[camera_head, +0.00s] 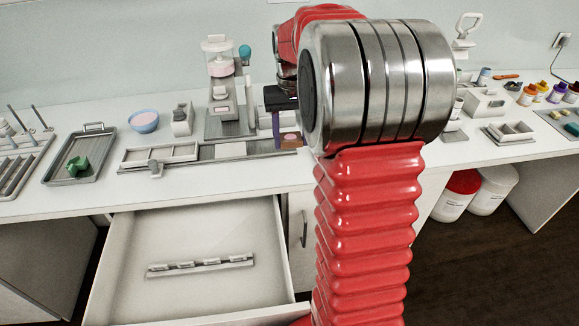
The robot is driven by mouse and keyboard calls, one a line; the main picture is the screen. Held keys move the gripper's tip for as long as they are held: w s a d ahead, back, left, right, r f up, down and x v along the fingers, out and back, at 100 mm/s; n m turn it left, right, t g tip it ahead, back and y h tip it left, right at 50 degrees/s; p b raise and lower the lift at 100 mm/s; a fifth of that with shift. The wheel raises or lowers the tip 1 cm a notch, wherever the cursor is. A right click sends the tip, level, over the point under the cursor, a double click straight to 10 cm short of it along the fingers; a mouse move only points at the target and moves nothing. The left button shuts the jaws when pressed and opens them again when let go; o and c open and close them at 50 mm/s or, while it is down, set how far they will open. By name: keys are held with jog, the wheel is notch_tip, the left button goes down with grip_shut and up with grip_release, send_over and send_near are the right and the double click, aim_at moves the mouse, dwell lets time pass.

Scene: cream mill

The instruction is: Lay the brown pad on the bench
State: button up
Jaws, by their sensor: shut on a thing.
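My gripper (283,122) hangs over the bench, left of the big metal joint of my arm, which hides part of it. It is shut on a small brown piece (290,139), which I take to be the brown pad; it is small here and partly covered. I cannot tell whether it touches what lies below. The white bench (225,178) runs across the view, with a bare strip along its front edge.
A long grey rail fixture (215,155) lies beneath and left of my gripper. Behind it stands a pink and white machine (222,90). A tray with a green piece (79,167) is at left. An open drawer (200,230) juts out below the bench.

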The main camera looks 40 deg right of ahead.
jog(key=shift+d, duration=0.1)
jog(key=shift+s+f, duration=0.1)
jog(key=shift+f, duration=0.4)
send_over(292, 173)
jog(key=shift+d+f, duration=0.1)
jog(key=shift+f, duration=2.55)
jog(key=shift+f, duration=0.1)
jog(key=shift+f, duration=1.75)
jog(key=o, duration=1)
jog(key=shift+f, duration=0.1)
